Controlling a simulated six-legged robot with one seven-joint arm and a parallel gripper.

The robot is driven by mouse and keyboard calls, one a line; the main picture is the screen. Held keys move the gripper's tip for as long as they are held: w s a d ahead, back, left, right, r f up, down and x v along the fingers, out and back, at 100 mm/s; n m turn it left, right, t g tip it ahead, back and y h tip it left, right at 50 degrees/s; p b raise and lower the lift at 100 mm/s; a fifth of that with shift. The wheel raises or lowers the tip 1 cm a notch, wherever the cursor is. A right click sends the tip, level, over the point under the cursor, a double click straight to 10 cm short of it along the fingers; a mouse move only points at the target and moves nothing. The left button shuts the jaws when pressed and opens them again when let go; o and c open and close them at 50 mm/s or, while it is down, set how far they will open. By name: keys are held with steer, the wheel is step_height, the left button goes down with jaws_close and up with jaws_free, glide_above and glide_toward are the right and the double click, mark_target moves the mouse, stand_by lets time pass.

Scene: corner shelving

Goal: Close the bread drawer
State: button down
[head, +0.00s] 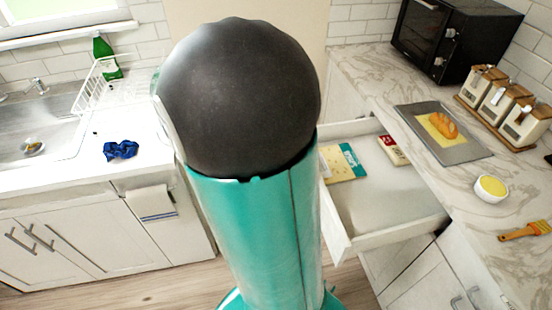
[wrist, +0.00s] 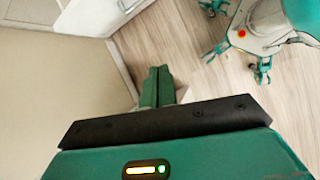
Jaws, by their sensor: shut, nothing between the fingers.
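The drawer (head: 385,205) is white and stands open, pulled out from under the right counter. A yellow-and-teal packet (head: 343,163) and a red-and-white packet (head: 392,150) lie in it. My own teal arm with its dark round joint fills the middle of the head view and hides part of the drawer's left side. My gripper (wrist: 158,86) shows only in the wrist view, its green fingers together and empty above the wood floor. No drawer is clearly recognisable in the wrist view, so its distance from the gripper cannot be told.
The left counter holds a sink (head: 40,115) and blue cloth (head: 120,150).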

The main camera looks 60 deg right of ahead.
steer(key=s+d+f+n+g, duration=0.1)
steer(key=s+d+f, duration=0.2)
steer(key=d+f, duration=0.1)
steer(key=s+d+f+n+g, duration=0.1)
steer(key=s+d+f, duration=0.3)
steer(key=d, duration=0.3)
steer(key=s+d+f+n+g+h, duration=0.1)
steer(key=s+d+f, duration=0.2)
steer(key=d+f, duration=0.2)
steer(key=shift+x, duration=0.9)
steer(key=shift+s+d+f, duration=0.1)
steer(key=shift+s+d, duration=0.05)
steer(key=shift+s, duration=0.05)
steer(key=shift+d, duration=0.1)
